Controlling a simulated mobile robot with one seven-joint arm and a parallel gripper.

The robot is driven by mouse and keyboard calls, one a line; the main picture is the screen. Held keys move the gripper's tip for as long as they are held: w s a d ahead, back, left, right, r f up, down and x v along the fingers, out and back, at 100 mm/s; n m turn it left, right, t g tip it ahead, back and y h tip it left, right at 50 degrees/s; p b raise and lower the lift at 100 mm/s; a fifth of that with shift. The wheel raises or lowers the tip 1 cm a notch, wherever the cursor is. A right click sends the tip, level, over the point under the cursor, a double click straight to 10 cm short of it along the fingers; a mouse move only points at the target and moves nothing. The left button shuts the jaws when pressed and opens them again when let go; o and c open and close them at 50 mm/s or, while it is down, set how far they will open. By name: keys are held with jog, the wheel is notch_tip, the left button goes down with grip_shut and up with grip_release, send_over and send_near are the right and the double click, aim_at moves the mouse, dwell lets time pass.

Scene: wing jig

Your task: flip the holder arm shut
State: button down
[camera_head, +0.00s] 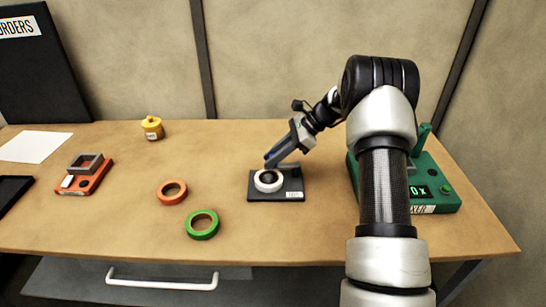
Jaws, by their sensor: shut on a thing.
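The holder (258,196) is a flat dark base with a small white label, standing near the middle of the table. A white ring (260,187) with a dark centre sits on its left part. A short grey piece, apparently the holder arm (290,167), shows just behind the ring, partly hidden by my gripper. My gripper (273,158) reaches down from the upper right to just above and behind the ring. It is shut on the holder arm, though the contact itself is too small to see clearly.
An orange roll (161,196) and a green roll (191,230) lie left of the holder. A yellow pot (152,130) stands at the back. A red device (75,186) is at left. A green device (440,180) is at right, partly behind my arm.

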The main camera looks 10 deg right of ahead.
jog(key=shift+s+r+n+g+p, duration=0.2)
jog(key=shift+n+g+p, duration=0.15)
jog(key=shift+p, duration=0.2)
jog(key=shift+s+f+n+g+p, duration=0.2)
jog(key=shift+s+n+g+p, duration=0.3)
jog(key=shift+n, duration=0.35)
jog(key=c, duration=1.6)
grip_release()
jog(key=shift+o, duration=0.2)
jog(key=s+p+v, duration=0.1)
jog(key=v, duration=1.6)
jog(key=shift+w+r, duration=0.15)
jog(key=shift+w, duration=0.35)
jog(key=shift+d, duration=0.15)
